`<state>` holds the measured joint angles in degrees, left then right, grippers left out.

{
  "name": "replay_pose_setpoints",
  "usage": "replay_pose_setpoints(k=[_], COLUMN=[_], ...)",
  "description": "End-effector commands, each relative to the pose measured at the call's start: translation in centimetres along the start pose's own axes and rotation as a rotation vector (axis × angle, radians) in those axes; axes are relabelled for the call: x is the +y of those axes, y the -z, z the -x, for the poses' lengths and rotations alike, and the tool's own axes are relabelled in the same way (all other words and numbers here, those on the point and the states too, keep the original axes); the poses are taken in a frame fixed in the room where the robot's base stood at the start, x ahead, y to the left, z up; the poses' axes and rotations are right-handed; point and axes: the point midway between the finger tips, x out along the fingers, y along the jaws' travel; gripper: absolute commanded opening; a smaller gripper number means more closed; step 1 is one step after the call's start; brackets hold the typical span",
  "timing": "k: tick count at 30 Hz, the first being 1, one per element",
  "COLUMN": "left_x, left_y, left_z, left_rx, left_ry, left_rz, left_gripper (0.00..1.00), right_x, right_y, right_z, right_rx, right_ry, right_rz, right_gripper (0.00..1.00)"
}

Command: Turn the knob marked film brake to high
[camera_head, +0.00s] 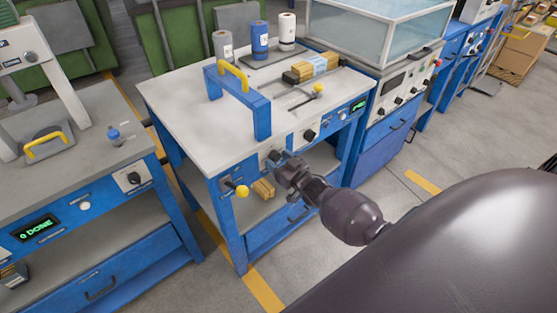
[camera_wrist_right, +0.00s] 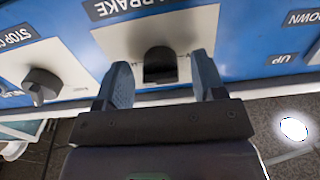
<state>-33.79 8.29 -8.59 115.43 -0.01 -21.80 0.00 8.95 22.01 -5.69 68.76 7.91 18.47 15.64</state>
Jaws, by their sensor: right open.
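The dark knob (camera_wrist_right: 160,66) sits on a white plate on the blue front panel, under a label (camera_wrist_right: 118,8) of which "BRAKE" can be read. In the right wrist view the writing is upside down, and the scale marks are too small to read. My right gripper (camera_wrist_right: 162,70) is open, with one finger on each side of the knob; I cannot tell whether they touch it. In the head view my right gripper (camera_head: 279,160) is at the front panel of the middle bench (camera_head: 185,110) and partly hides this knob. My left gripper is not in view.
Another dark knob (camera_head: 309,135) is to the right on the same panel. A yellow ball-ended lever (camera_head: 242,191) sticks out left of my gripper.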

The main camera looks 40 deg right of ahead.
Motion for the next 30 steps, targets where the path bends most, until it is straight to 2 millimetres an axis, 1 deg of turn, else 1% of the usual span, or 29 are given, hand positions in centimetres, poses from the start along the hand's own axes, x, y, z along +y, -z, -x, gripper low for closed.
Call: replay_pose_setpoints(k=[5,10,15,18,24,30], left_x=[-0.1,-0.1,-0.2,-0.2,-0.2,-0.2], left_y=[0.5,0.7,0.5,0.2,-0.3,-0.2], left_z=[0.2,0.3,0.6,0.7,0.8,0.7], left_rx=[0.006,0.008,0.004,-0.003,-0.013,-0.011], left_ry=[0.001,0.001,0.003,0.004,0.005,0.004], left_rz=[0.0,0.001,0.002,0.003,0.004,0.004], left_gripper=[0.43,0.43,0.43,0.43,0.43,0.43], right_x=[0.1,0.0,0.0,0.0,0.0,0.0], right_y=[0.1,0.1,0.1,0.0,0.1,0.0], right_z=[2.3,5.3,8.0,9.2,10.3,10.4], right_rx=[-0.001,-0.001,-0.001,-0.001,0.001,0.0], right_ry=[-0.001,-0.001,-0.001,-0.001,0.0,0.0], right_rz=[0.0,0.0,-0.001,0.0,0.0,0.0], right_gripper=[0.63,0.63,0.63,0.63,0.63,0.63])
